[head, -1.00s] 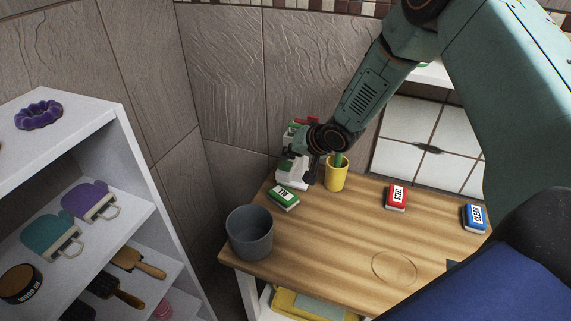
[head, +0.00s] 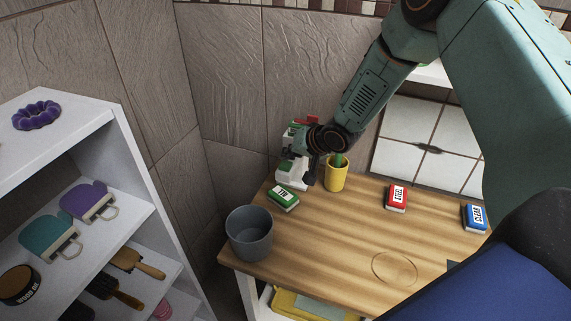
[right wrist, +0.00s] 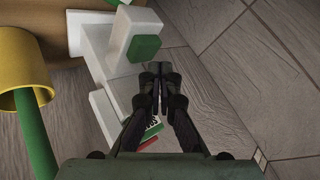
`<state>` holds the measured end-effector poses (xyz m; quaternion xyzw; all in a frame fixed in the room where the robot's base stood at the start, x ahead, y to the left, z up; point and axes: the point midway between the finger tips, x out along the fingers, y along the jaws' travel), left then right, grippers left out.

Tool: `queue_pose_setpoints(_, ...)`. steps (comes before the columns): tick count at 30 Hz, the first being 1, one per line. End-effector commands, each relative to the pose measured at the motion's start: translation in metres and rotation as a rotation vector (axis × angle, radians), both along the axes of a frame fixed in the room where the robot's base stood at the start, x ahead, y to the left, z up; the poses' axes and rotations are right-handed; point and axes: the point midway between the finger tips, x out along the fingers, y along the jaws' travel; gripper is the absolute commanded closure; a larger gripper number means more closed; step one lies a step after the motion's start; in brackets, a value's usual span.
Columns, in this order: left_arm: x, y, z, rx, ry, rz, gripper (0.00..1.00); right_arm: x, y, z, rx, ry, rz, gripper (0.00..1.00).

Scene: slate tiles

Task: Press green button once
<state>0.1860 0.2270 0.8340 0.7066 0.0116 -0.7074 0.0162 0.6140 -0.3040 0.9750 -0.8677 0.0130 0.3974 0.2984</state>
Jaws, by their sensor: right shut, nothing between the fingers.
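A white device (head: 288,173) with green and red parts stands at the back left of the wooden worktop. It also shows in the right wrist view (right wrist: 98,42), where a green face (right wrist: 143,47) sits on a white block. I cannot tell for sure which green part is the button. My right gripper (head: 311,178) is shut and empty, close beside the device. In the right wrist view its closed fingertips (right wrist: 158,70) lie just below and right of the green face; contact cannot be told. The wrist hides part of the device in the head view. My left gripper is not in view.
A yellow cup (head: 336,178) with a green stick in it stands close to the right of my gripper. A green TIN block (head: 283,198), a grey bucket (head: 250,233), a red STEEL block (head: 397,197) and a blue CLEAR block (head: 474,217) are on the worktop (head: 330,245).

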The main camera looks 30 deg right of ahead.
Motion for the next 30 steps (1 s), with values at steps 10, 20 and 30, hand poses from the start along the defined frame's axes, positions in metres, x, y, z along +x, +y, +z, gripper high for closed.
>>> queue_pose_setpoints(10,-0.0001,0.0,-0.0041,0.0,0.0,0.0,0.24,0.0016,0.0001,-0.0077,-0.001,0.0,0.001,1.0)
queue_pose_setpoints(20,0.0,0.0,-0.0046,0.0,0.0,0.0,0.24,0.0015,0.0001,-0.0088,-0.001,0.0,0.001,1.0)
queue_pose_setpoints(30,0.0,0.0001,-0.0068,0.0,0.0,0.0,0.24,0.0013,0.0001,-0.0125,-0.001,0.0,0.001,1.0)
